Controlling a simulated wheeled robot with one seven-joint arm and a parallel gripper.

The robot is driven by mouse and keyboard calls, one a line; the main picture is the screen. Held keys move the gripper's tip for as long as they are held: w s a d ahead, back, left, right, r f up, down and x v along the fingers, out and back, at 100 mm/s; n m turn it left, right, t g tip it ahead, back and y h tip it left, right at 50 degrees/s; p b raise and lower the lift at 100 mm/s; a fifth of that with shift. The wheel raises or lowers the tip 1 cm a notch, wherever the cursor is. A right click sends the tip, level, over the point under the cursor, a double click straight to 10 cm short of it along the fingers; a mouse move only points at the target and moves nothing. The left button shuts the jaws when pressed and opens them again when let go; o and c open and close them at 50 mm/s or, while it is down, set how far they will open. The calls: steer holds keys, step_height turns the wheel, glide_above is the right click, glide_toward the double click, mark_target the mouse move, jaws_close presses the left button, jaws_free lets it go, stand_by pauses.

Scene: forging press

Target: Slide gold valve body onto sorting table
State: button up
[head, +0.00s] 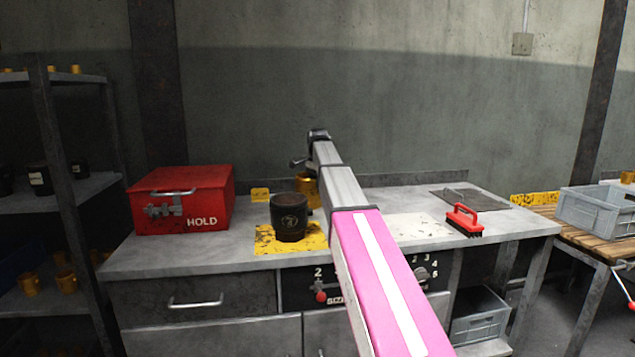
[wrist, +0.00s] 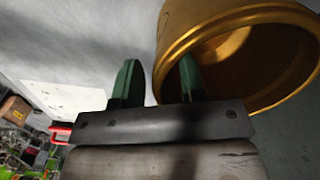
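The gold valve body (head: 306,187) stands on the grey metal table (head: 130,260), beyond the black cup and partly hidden by my arm in the head view. In the wrist view a gold valve body (wrist: 172,45) fills the upper right, its hollow rim facing the camera. My gripper (wrist: 158,62) has its two green fingers apart, with a gap between them. The right finger overlaps the gold rim; the left finger is outside it. I cannot tell whether the right finger touches the body. In the head view my gripper's fingers cannot be made out. No label shows which table is the sorting table.
A black cup (head: 289,218) stands on a yellow mat (head: 270,243). A red HOLD box (head: 180,200) is at the left, a red brush (head: 464,221) at the right. A wooden-topped table (head: 570,236) with a grey bin (head: 595,208) stands farther right. Shelves stand at far left.

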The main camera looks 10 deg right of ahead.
jaws_close()
stand_by(1.4)
